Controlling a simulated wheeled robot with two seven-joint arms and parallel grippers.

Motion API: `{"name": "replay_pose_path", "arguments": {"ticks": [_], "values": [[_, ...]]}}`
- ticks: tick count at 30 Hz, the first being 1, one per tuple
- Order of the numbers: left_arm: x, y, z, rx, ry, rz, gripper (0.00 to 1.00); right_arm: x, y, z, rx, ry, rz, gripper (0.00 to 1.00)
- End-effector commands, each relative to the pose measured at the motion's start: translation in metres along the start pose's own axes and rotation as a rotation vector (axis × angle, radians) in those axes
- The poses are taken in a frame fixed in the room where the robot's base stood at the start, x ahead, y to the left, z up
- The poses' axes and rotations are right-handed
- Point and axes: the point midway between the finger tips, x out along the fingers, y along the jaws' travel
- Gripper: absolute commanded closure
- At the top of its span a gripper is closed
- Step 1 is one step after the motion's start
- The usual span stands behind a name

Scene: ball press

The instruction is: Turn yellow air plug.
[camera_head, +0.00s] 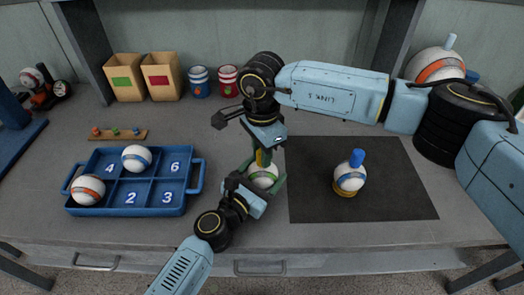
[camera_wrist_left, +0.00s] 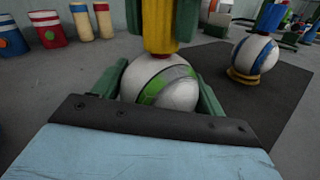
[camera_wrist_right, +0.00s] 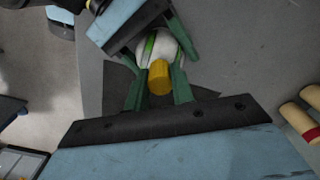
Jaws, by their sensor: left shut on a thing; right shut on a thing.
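A white ball with a green stripe (camera_head: 264,175) is held upright between the green fingers of my left gripper (camera_head: 262,181). The ball also shows in the left wrist view (camera_wrist_left: 162,84). The yellow air plug (camera_wrist_left: 160,38) stands on top of the ball. My right gripper (camera_head: 263,156) comes from above and is shut on the yellow plug. The right wrist view shows the plug (camera_wrist_right: 160,77) between its fingers, with the ball (camera_wrist_right: 166,46) beyond. The head view mostly hides the plug behind the fingers.
A blue numbered tray (camera_head: 125,211) at the left holds two striped balls. A black mat (camera_head: 400,190) at the right carries a blue-striped ball (camera_head: 350,178) with a blue plug on a yellow ring. Boxes (camera_head: 161,78) and cups (camera_head: 199,82) stand at the back.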

Motion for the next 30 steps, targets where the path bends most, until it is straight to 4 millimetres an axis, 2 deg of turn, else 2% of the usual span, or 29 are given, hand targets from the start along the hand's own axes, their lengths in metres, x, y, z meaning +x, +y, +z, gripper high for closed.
{"name": "replay_pose_path", "arguments": {"ticks": [30], "values": [[-0.0023, 0.0003, -0.0068, 0.001, 0.015, 0.002, 0.52, -0.0041, -0.0028, 0.0013, 0.962, -0.006, -0.002, 0.99]]}}
